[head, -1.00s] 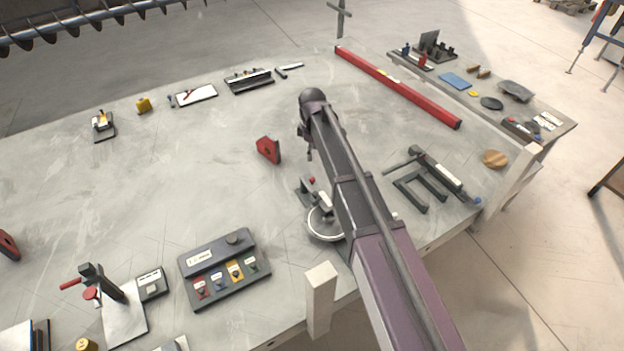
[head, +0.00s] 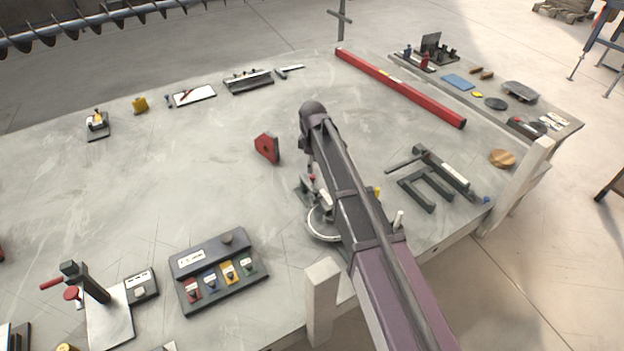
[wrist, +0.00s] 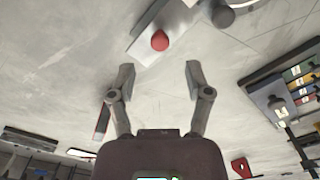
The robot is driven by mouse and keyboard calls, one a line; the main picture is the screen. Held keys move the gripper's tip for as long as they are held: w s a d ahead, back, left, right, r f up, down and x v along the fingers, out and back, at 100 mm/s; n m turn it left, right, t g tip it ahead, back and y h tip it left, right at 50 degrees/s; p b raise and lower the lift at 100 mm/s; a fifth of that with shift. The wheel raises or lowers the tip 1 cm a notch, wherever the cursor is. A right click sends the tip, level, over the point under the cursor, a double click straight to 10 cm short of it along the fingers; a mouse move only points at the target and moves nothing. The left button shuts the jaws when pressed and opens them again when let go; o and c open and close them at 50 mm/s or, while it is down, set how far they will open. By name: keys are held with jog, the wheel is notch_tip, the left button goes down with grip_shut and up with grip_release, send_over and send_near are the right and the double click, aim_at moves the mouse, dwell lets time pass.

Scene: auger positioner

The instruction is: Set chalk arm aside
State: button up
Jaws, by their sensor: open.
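A fixture with a pale bar (head: 326,200), a small red knob (head: 312,178) and a white ring (head: 318,237) stands near the table's front edge, partly hidden by my arm. I cannot tell for sure which part is the chalk arm. In the wrist view a pale bar (wrist: 150,18) carries the red knob (wrist: 160,41), with a dark grey round part (wrist: 222,14) beside it. My gripper (wrist: 159,76) is open and empty. Its fingertips point towards the red knob, which lies beyond the gap between them. In the head view the gripper is mostly hidden behind my arm, close above the fixture.
A control box with coloured switches (head: 217,268) stands left of the fixture, a red block (head: 267,148) behind it. A dark forked frame (head: 436,180) lies right of my arm, with a long red bar (head: 400,87) behind. The table's middle left is clear.

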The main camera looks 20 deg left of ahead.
aim_at(313, 176)
jog(key=shift+f+b, duration=2.25)
jog(key=shift+f, duration=0.3)
grip_shut()
